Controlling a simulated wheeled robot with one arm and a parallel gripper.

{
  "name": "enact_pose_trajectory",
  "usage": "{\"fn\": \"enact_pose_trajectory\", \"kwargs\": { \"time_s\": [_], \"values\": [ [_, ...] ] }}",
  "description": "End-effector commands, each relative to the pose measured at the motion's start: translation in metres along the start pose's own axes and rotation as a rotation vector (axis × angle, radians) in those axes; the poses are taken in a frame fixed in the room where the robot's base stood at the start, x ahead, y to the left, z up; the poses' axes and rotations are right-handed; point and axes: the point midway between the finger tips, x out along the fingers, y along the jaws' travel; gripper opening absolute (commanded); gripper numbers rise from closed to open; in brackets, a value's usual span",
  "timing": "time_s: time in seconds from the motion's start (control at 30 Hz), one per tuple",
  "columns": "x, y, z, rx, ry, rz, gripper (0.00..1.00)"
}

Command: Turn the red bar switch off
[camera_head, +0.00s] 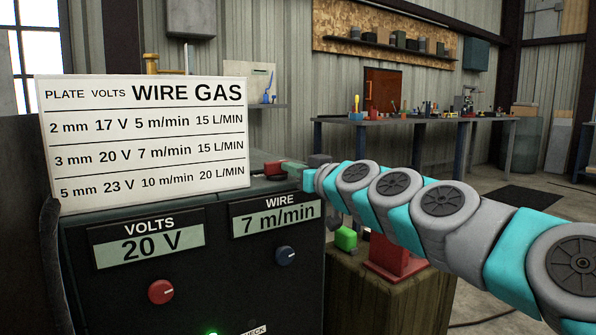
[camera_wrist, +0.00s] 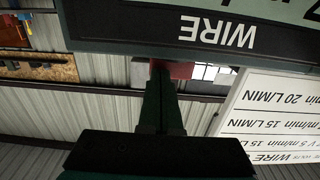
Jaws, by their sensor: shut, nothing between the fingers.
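A small red bar (camera_head: 274,168), which looks like the red bar switch, sits on a dark base on top of the welding machine (camera_head: 305,280), behind the WIRE display. My gripper (camera_head: 290,170) reaches in from the right above the machine's top right corner, with its dark green fingers shut and empty. The fingertips are right at the bar's right side; I cannot tell if they touch. In the wrist view, which is upside down, the shut fingers (camera_wrist: 160,75) point at the red bar (camera_wrist: 182,70), partly hiding it. Its on or off position is unclear.
A white settings chart (camera_head: 145,140) stands on the machine left of the bar. The front has a red knob (camera_head: 160,291), a blue knob (camera_head: 285,256) and a green light (camera_head: 212,333). Beside it, a green block (camera_head: 346,238) and red stand (camera_head: 395,262) are on a wooden block.

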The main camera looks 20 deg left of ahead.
Motion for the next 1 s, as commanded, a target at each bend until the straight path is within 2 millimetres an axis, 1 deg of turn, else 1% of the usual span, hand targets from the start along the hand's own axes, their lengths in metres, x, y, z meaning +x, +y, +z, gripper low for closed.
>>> {"fn": "enact_pose_trajectory", "kwargs": {
  "time_s": [0.47, 1.0],
  "values": [
    [0.001, 0.0002, 0.0006, 0.0, 0.0, -0.003, 0.0],
    [0.0019, 0.0017, 0.0015, 0.001, -0.001, -0.05, 0.0]
  ]
}}
